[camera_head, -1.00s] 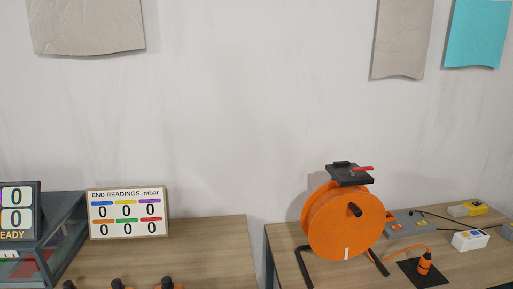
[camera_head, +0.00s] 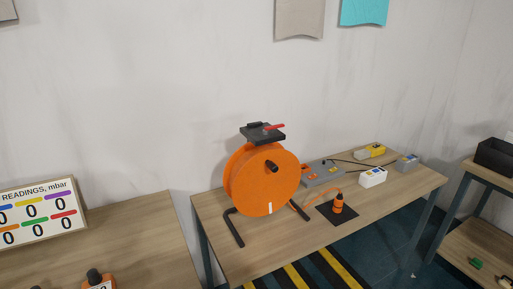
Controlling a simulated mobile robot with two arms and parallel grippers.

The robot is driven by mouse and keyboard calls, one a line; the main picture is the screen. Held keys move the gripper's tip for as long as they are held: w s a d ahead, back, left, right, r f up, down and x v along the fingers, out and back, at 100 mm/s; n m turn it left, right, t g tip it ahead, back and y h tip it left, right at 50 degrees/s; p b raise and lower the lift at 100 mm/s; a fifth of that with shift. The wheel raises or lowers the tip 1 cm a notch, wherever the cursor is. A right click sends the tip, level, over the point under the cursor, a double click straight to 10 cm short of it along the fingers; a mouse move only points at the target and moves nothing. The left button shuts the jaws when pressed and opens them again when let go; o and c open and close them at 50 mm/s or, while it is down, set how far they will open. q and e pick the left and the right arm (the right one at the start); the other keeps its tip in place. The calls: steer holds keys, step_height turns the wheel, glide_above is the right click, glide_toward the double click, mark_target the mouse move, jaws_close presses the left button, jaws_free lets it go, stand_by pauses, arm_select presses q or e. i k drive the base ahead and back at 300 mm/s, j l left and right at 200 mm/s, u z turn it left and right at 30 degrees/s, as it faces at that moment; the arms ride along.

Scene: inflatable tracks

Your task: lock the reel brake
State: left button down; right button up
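An orange cable reel (camera_head: 261,182) stands upright on a black tube frame on the wooden table (camera_head: 279,245). A black crank knob (camera_head: 271,166) sticks out from its face, and a white mark shows low on its rim. On top of the reel is a dark plate (camera_head: 262,135) with a red lever (camera_head: 273,127) lying nearly flat, pointing to the right. I take this lever to be the brake. Neither of my grippers is in view.
An orange plug (camera_head: 338,203) stands on a black mat right of the reel. Behind it are a grey panel (camera_head: 322,174), a white box (camera_head: 373,177) and a yellow device (camera_head: 371,151). A readings board (camera_head: 38,212) is at left. A gap separates the two tables.

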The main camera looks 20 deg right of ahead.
mark_target(265, 131)
steer(key=u, duration=0.4)
steer(key=k+l+u, duration=0.1)
steer(key=l+u, duration=0.25)
steer(key=k+l+u, duration=0.1)
steer(key=l+u, duration=0.25)
steer(key=k+l+u, duration=0.15)
steer(key=u, duration=0.2)
steer(key=k+l+u, duration=0.1)
steer(key=k+l, duration=0.25)
steer(key=l, duration=0.2)
steer(key=k+l, duration=0.4)
steer(key=l+u, duration=0.05)
steer(key=l, duration=0.05)
